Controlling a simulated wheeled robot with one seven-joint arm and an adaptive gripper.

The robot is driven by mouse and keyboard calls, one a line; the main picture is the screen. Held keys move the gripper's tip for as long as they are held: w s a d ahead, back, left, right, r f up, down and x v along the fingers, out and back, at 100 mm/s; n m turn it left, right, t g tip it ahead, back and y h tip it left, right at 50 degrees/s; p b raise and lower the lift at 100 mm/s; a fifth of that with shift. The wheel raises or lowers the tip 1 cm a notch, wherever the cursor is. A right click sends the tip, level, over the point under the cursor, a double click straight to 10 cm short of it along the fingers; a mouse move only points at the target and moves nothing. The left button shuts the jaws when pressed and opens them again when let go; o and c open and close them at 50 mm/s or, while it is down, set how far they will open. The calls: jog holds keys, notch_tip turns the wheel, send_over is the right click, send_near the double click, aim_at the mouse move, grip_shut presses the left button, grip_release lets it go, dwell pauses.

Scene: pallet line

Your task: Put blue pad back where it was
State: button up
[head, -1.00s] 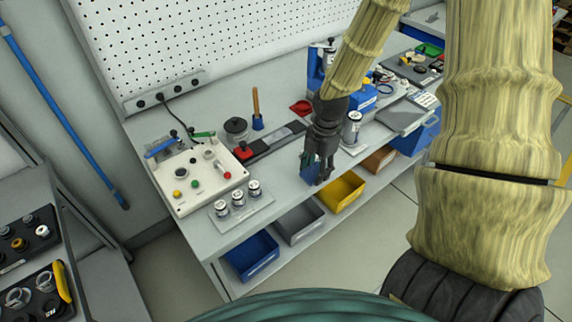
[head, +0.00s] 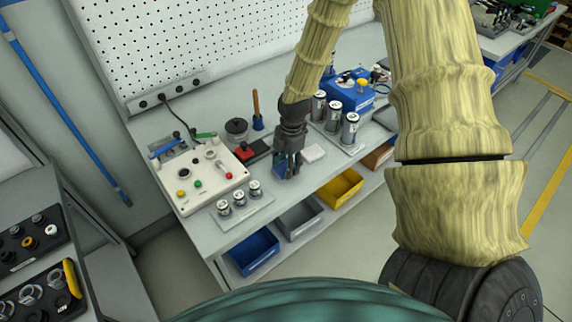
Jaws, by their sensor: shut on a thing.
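My gripper (head: 287,172) is over the front half of the workbench (head: 200,237), to the right of the white control box. It is shut on the blue pad (head: 281,163), which shows as a blue patch between and beside the dark fingers. The fingers hide much of the pad. I cannot tell whether the pad touches the bench top or hangs just above it. A small white pad (head: 314,153) lies on the bench just right of my gripper.
The white control box (head: 204,177) and a plate with metal cylinders (head: 240,201) stand to the left. Taller metal cylinders (head: 334,117) and a blue box (head: 347,91) stand behind right. A red block (head: 244,151) is close left. Bins (head: 338,188) sit below the bench.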

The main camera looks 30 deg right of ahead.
jog(key=shift+f, duration=0.7)
jog(key=shift+f, duration=0.15)
jog(key=o, duration=1)
jog(key=shift+w+d+r+b, duration=0.1)
jog(key=shift+d+r+b, duration=0.3)
jog(key=shift+r, duration=1.65)
jog(key=shift+s+d+r+b, duration=0.1)
jog(key=shift+r+b, duration=0.6)
jog(key=shift+r, duration=1.35)
jog(key=shift+w+d+r+b, duration=0.15)
jog(key=shift+r+b, duration=0.4)
jog(key=shift+r, duration=1.5)
